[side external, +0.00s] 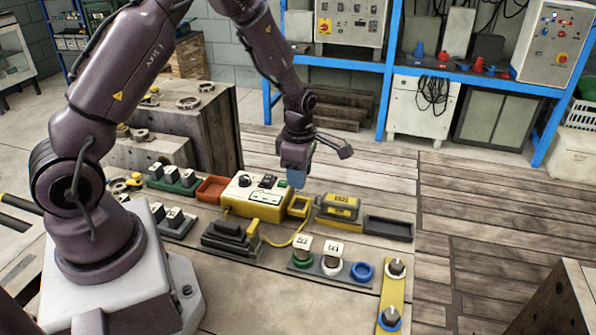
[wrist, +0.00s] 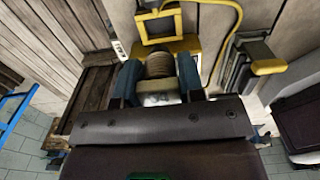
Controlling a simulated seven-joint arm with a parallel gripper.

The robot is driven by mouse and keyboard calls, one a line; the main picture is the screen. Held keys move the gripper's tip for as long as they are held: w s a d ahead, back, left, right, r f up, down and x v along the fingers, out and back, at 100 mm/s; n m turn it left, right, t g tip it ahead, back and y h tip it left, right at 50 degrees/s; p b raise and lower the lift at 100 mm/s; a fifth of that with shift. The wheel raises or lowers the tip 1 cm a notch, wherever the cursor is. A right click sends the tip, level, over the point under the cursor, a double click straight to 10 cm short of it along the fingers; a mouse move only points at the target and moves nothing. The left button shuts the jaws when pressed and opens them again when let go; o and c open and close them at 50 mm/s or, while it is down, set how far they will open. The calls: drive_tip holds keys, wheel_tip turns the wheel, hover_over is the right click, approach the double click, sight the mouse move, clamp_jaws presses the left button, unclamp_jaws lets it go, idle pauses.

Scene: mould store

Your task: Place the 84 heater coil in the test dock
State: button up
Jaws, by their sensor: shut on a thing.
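My gripper (side external: 297,183) points down with its blue fingers just above and behind a small yellow-framed dock (side external: 299,212). In the wrist view my gripper (wrist: 158,82) is shut on a brown wound heater coil (wrist: 159,66) with a pale label face between the fingers. The yellow frame with a dark opening (wrist: 158,26) lies just beyond the coil's far end. I cannot tell whether they touch. In the side view the coil is hidden by the fingers.
A yellow and white tester box (side external: 262,208) stands left of the dock, with a yellow cable (side external: 290,243) in front. Two labelled coils (side external: 303,246) stand in a rack beside an empty blue ring (side external: 362,271). A dark tray (side external: 388,229) lies to the right.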

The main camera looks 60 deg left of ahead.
hover_over(299, 208)
drive_tip(key=shift+f, duration=2.35)
drive_tip(key=shift+f, duration=0.9)
drive_tip(key=o, duration=1.5)
drive_tip(key=shift+r, duration=3.8)
